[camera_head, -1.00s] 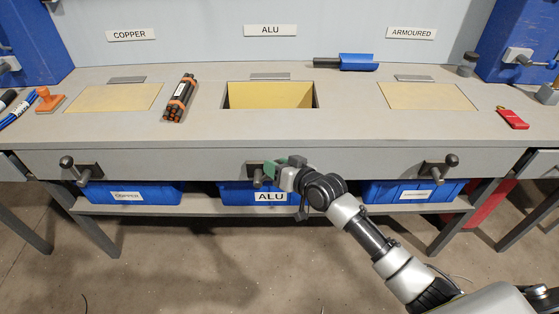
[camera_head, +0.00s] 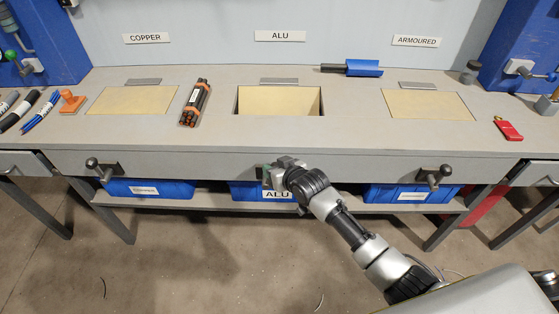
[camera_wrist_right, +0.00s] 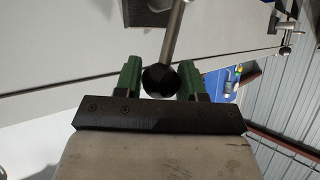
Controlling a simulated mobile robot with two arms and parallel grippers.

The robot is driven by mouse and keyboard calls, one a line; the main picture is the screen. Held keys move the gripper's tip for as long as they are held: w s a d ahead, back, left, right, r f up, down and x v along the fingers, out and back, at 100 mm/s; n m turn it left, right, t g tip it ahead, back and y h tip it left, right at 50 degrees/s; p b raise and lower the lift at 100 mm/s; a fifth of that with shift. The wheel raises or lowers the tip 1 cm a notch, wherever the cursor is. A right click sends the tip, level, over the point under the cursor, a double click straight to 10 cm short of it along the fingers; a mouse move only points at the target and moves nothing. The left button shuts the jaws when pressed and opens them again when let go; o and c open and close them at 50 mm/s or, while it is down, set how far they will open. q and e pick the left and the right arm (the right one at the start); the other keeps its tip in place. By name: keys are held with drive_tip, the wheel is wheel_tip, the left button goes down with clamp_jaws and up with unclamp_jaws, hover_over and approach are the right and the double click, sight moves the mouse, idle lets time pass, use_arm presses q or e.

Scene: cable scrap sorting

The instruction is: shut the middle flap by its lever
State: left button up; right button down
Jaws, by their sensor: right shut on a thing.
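The middle flap (camera_head: 278,101) under the ALU sign is open. A dark-edged hole with a yellowish inner face shows in the tabletop. Its lever is on the bench front below, mostly hidden by my right gripper (camera_head: 270,176) in the head view. In the right wrist view the lever's metal rod (camera_wrist_right: 176,30) and dark ball end lie between the green fingers of my right gripper (camera_wrist_right: 160,82), which is shut on it. My left gripper is not in view.
The copper flap (camera_head: 132,99) and armoured flap (camera_head: 428,105) lie level with the bench top. Their levers (camera_head: 98,168) (camera_head: 434,177) stick out at the front. A black cable bundle (camera_head: 194,103) lies left of the hole. Blue bins (camera_head: 148,189) stand on the shelf below.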

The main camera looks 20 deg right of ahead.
sight(265, 183)
drive_tip(key=shift+w+a+r+n+g+h+p, duration=0.15)
drive_tip(key=shift+a+r+n+g+h+p, duration=0.35)
drive_tip(key=shift+p, duration=0.55)
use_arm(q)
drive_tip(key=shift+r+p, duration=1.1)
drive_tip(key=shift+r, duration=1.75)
use_arm(e)
drive_tip(key=shift+w+a+f+n+g+h, duration=0.1)
drive_tip(key=shift+w+a+n+g+h, duration=0.1)
drive_tip(key=shift+a+h, duration=0.3)
drive_tip(key=shift+w+a+f+n+g+h, duration=0.1)
drive_tip(key=shift+a+n+h, duration=0.1)
drive_tip(key=shift+a+h, duration=0.25)
drive_tip(key=c, duration=0.7)
unclamp_jaws()
drive_tip(key=shift+o, duration=0.2)
use_arm(q)
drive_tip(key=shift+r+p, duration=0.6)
drive_tip(key=shift+p, duration=0.05)
use_arm(e)
drive_tip(key=v, duration=1)
drive_tip(key=shift+s+r, duration=0.15)
drive_tip(key=shift+s, duration=0.25)
